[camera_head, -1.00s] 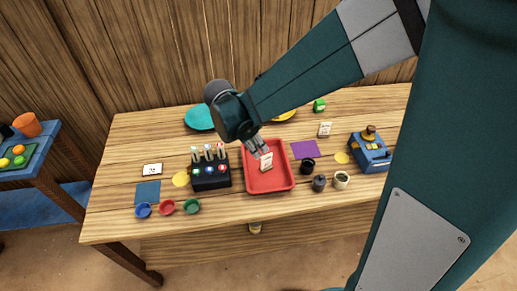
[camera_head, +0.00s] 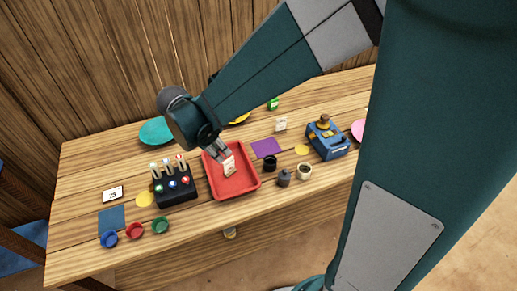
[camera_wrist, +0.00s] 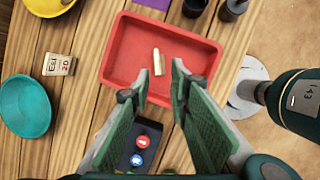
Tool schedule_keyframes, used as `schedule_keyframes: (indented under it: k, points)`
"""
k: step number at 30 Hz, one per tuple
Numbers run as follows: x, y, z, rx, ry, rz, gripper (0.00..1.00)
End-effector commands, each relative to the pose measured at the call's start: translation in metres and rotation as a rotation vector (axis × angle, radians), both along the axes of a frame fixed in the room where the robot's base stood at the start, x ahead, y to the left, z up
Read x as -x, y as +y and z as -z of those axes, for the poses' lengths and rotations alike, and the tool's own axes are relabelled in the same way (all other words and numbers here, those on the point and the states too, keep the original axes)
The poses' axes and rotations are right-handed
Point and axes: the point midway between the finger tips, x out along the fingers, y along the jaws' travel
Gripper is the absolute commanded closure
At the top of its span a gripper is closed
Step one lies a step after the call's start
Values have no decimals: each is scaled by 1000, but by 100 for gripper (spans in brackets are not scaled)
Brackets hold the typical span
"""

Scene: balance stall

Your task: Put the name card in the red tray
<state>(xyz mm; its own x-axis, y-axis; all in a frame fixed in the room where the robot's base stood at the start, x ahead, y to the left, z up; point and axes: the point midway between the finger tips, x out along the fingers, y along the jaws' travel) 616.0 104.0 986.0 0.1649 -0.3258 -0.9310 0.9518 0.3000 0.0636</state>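A small pale card with dark marks (camera_head: 229,167) stands in the red tray (camera_head: 255,186). I cannot read whether it is the name card. In the wrist view this card (camera_wrist: 158,62) shows nearly edge-on, as a thin cream strip inside the red tray (camera_wrist: 204,63). My gripper (camera_head: 222,155) is over the tray, just above the card. In the wrist view my gripper (camera_wrist: 162,76) is open, its two fingers apart with the card in line with the gap between them. I see a gap on each side of the card. The arm hides part of the table behind the gripper.
A black button box (camera_head: 176,198) stands left of the tray. A dark cup (camera_head: 270,164) and a grey pot (camera_head: 284,178) stand to its right. A card marked with letters and 20 (camera_wrist: 59,65) lies near the teal plate (camera_wrist: 26,106). Another card (camera_head: 112,194) lies far left.

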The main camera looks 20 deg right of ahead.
Motion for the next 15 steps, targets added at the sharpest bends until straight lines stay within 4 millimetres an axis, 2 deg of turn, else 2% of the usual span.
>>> schedule_keyframes:
  k: [15]
  points:
    - [39, -38, -57, -202, -198, 390, 81]
